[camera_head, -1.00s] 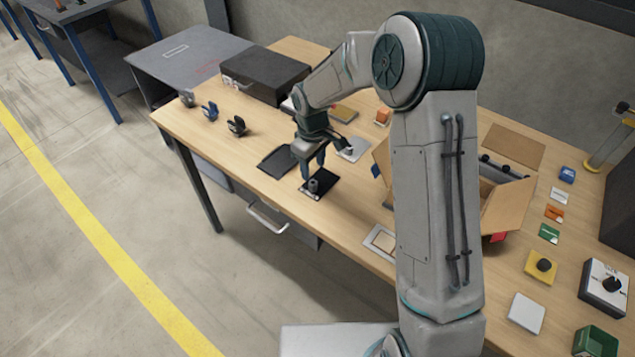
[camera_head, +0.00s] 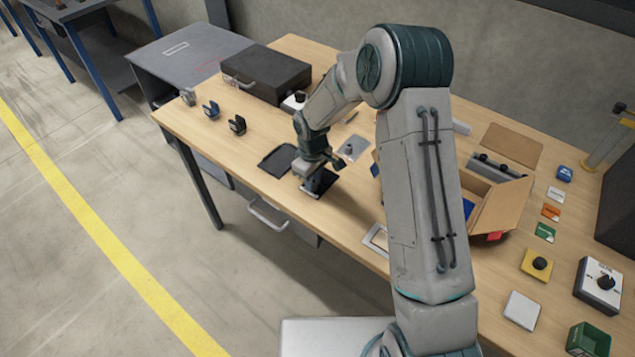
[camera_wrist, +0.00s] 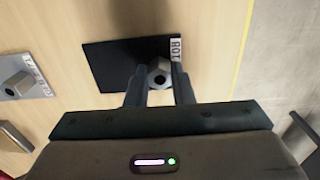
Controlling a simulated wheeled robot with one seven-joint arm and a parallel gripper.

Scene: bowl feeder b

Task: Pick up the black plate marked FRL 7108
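The black plate (camera_head: 325,182) lies flat on the wooden table, partly hidden by my gripper (camera_head: 314,180) in the head view. In the wrist view the black plate (camera_wrist: 109,64) has an upright grey knob (camera_wrist: 159,74) and a white label (camera_wrist: 176,50) at its right edge. The label is only partly legible, so I cannot confirm its full marking. My gripper (camera_wrist: 158,86) is low over the plate, with one finger on each side of the knob. The fingers look open, with slight gaps beside the knob.
A grey plate with a knob (camera_wrist: 15,86) lies to the left in the wrist view. An open cardboard box (camera_head: 505,205) stands to the right. A black case (camera_head: 266,74) stands at the back.

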